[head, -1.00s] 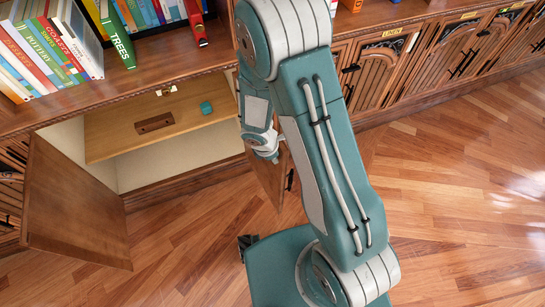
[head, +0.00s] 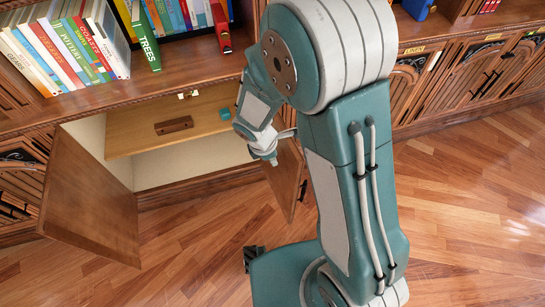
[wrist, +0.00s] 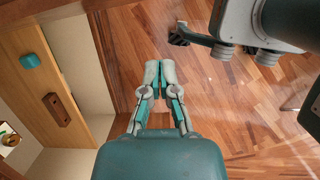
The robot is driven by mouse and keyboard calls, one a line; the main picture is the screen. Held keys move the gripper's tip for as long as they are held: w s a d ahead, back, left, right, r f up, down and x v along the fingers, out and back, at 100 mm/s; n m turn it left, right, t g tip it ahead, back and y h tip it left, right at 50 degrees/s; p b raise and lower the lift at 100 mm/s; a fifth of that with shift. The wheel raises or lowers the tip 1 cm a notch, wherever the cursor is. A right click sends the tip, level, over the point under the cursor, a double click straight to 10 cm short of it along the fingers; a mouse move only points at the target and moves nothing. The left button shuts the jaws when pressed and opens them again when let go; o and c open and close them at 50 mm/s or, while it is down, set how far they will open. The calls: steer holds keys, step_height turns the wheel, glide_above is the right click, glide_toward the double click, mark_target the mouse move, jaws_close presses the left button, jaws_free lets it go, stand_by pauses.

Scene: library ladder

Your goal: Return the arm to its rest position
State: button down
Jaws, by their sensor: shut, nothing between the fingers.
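My teal and grey arm stands folded in the middle of the head view, its upper link bent over near the bookcase. My gripper (wrist: 160,75) is shut and empty in the wrist view, its two fingertips together above the wooden floor. In the head view my wrist hangs in front of the open cabinet near its right door, and the fingertips are hard to make out there.
The open cabinet's shelf (head: 135,138) holds a brown wooden block (head: 173,125) and a small teal block (head: 225,114). The left door (head: 90,200) and right door (head: 287,178) stand open. Books (head: 70,50) line the counter above. The floor (head: 470,190) at right is clear.

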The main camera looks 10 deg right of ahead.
steer(key=s+d+r+m+t+y, duration=0.1)
steer(key=d+r+m, duration=0.1)
steer(key=r+m, duration=0.35)
steer(key=s+d+r+m+t, duration=0.1)
steer(key=d+r+m, duration=0.15)
steer(key=r, duration=0.65)
steer(key=s+d+r+m+t+y, duration=0.1)
steer(key=s+d+r+m+t, duration=0.2)
steer(key=s+r+m, duration=0.7)
step_height(320, 180, up, 4)
steer(key=shift+s+f+m+y, duration=0.15)
steer(key=shift+s+m+y, duration=0.25)
steer(key=shift+m, duration=0.5)
steer(key=shift+w, duration=0.1)
